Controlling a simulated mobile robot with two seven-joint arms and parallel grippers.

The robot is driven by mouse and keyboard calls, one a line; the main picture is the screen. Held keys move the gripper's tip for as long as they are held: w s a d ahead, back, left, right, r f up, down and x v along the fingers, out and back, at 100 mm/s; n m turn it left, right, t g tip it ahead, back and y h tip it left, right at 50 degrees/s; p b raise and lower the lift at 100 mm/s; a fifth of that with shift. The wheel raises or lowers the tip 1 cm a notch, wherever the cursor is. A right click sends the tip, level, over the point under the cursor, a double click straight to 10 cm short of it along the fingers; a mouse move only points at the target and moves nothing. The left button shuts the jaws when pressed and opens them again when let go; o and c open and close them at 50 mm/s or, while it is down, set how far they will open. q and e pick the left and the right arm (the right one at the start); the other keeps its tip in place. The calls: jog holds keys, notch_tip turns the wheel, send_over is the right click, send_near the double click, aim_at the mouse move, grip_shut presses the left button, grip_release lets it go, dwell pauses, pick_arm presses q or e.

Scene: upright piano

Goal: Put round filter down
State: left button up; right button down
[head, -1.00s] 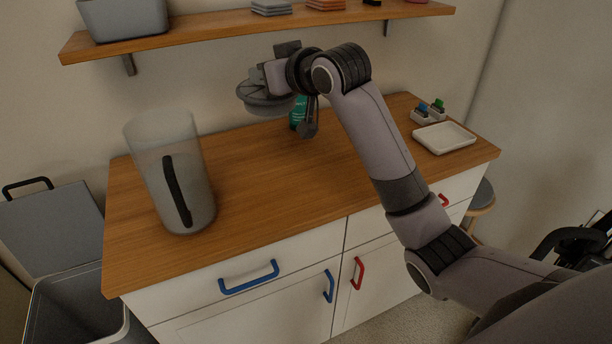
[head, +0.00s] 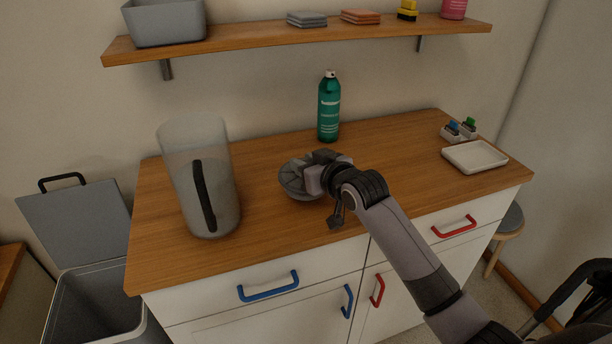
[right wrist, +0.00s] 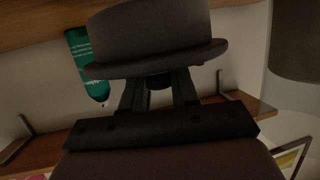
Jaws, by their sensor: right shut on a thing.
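The round filter (head: 293,181) is a grey, ribbed disc over the middle of the wooden counter (head: 270,222), between the clear tank and the green bottle. My right gripper (head: 318,177) is shut on it from the right side. In the right wrist view the filter (right wrist: 150,35) is a dark, rimmed round body between the fingertips (right wrist: 158,88). It lies low and close to the counter top; I cannot tell whether it touches. My left gripper is not in view.
A tall clear tank with a black handle (head: 205,195) stands left of the filter. A green spray bottle (head: 328,108) stands behind it. A white tray (head: 474,157) and small stamp-like items (head: 459,129) are at the right. A shelf (head: 300,38) hangs above.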

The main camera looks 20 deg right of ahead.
jog(key=shift+f, duration=1.6)
jog(key=shift+f, duration=0.15)
jog(key=c, duration=0.9)
grip_release()
jog(key=shift+o, duration=0.2)
jog(key=shift+r, duration=0.25)
jog(key=v, duration=1.2)
jog(key=shift+s+f, duration=0.1)
jog(key=shift+f, duration=0.05)
